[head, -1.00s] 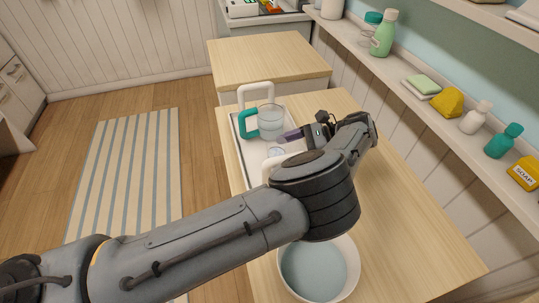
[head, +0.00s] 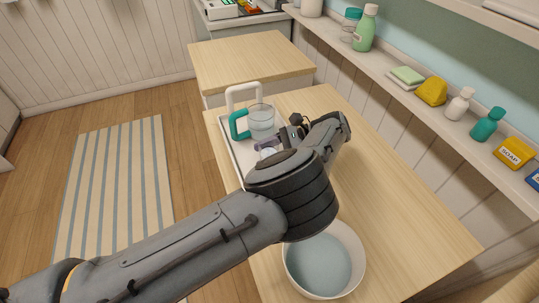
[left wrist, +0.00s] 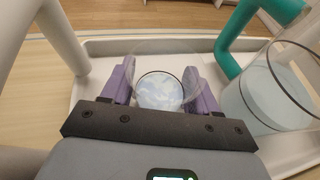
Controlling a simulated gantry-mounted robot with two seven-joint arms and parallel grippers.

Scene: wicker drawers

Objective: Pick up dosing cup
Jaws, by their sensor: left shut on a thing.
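The dosing cup is a small clear round cup (left wrist: 160,92) in the middle of the left wrist view, over the white tray (left wrist: 100,47). The purple fingers of my left gripper (left wrist: 158,84) are on either side of it and shut on it. In the head view, the left gripper (head: 267,147) is over the tray, with the cup (head: 268,154) just below the purple finger, partly hidden by my arm. I cannot tell whether the cup touches the tray. My right gripper is not in view.
A clear measuring jug (head: 261,122) with a teal handle stands on the tray, close beside the gripper. The tray's white handles rise at its ends. A white basin (head: 320,262) stands nearer on the wooden counter (head: 400,215). Bottles and soaps line the shelf at right.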

